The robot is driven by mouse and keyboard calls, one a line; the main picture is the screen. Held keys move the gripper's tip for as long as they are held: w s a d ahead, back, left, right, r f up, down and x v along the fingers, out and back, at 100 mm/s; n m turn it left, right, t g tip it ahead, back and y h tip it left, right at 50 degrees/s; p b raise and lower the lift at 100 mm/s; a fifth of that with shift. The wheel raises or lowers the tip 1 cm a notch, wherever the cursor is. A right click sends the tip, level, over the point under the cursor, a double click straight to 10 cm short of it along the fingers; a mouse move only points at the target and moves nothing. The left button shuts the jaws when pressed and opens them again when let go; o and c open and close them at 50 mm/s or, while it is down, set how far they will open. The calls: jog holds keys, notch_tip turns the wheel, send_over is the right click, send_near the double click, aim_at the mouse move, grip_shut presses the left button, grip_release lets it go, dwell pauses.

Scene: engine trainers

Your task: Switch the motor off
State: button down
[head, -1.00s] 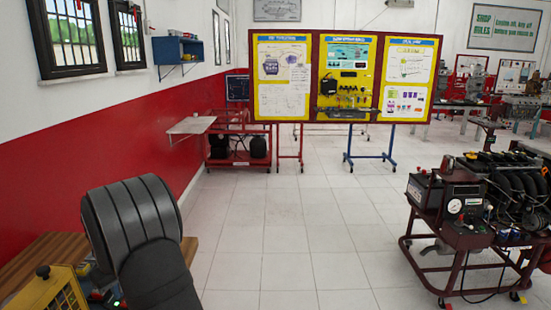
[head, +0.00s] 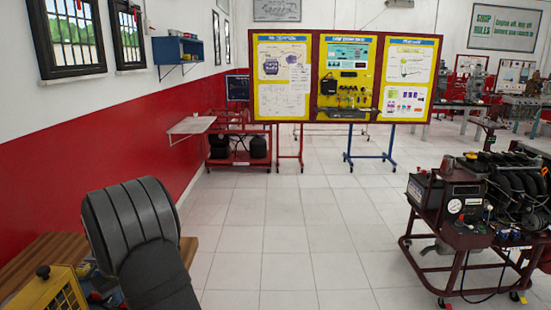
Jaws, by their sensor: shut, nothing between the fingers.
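A yellow box with a dark grille and a black knob on top (head: 45,289) stands on a wooden bench at the lower left of the head view. Small red parts show beside it at the bottom edge, partly hidden by my dark arm. I cannot tell which thing is the motor, and I cannot make out a switch on the box. My gripper is not in view; only thick arm links show.
An engine trainer on a red wheeled frame (head: 462,232) stands at the right, with a gauge and a battery. Poster boards (head: 345,78) stand at the back. The tiled floor (head: 290,235) between is clear.

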jog(key=a+v, duration=0.1)
jog(key=v, duration=0.5)
jog(key=shift+w+r, duration=0.3)
jog(key=shift+r, duration=0.2)
dwell(0.3)
jog(key=x, duration=0.4)
jog(key=d+x, duration=0.1)
jog(key=x, duration=0.1)
jog(key=shift+s+f, duration=0.3)
jog(key=shift+f, duration=0.25)
jog(key=shift+r, duration=0.1)
